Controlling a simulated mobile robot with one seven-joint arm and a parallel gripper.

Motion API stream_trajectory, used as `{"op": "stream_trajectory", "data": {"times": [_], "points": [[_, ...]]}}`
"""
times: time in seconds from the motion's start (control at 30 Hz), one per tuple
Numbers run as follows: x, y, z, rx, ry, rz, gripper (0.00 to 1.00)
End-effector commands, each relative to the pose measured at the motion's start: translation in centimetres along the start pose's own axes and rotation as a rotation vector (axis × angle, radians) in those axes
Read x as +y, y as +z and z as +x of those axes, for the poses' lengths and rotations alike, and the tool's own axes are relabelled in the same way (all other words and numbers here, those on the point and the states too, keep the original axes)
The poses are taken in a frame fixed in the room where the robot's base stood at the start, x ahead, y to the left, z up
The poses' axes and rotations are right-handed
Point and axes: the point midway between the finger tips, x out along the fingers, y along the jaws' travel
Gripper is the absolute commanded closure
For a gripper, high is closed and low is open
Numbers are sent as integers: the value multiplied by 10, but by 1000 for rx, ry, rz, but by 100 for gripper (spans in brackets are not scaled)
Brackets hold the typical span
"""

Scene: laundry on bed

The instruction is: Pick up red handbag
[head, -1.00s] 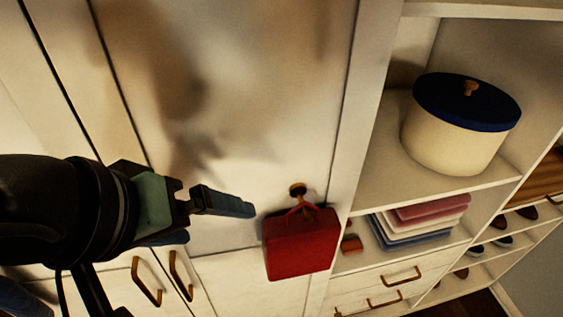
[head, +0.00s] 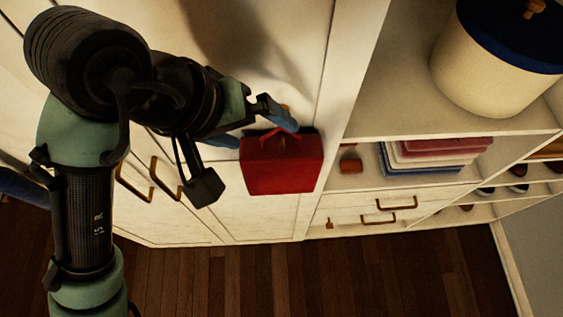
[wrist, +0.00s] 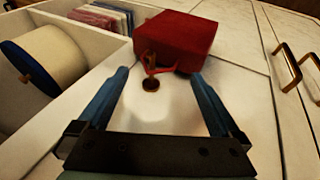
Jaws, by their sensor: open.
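The red handbag (head: 283,165) hangs against the white cabinet door in the head view, its top partly behind my gripper. In the wrist view the red handbag (wrist: 180,38) lies just beyond the fingertips. Its thin red handle loops over a round knob (wrist: 151,84), which shows between the two fingers. My gripper (head: 258,125) is open, with its blue fingers on either side of the knob and handle. In the wrist view my gripper (wrist: 160,72) holds nothing. I cannot tell whether a fingertip touches the bag.
Open shelves right of the door hold a cream canister with a blue lid (head: 497,60), folded cloths (head: 435,154) and a small red-brown item (head: 350,163). Brass door handles (head: 150,180) stick out left of the bag. Wooden floor (head: 350,270) lies below, clear.

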Motion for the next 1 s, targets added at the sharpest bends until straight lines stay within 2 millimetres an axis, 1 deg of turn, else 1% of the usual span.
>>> {"op": "stream_trajectory", "data": {"times": [0.17, 0.4, 0.5, 0.77, 0.8, 0.87, 1.0], "points": [[0, -2, 10, -1, 0, -1, 0], [0, -7, 42, -1, 1, -2, 0], [-1, -7, 51, 0, 0, -1, 0], [-1, -7, 54, 2, 0, 0, 0], [-1, -7, 54, 2, 0, 0, 4], [-1, -7, 54, 1, 0, 0, 14], [-1, -7, 54, 1, 0, 0, 40]]}}
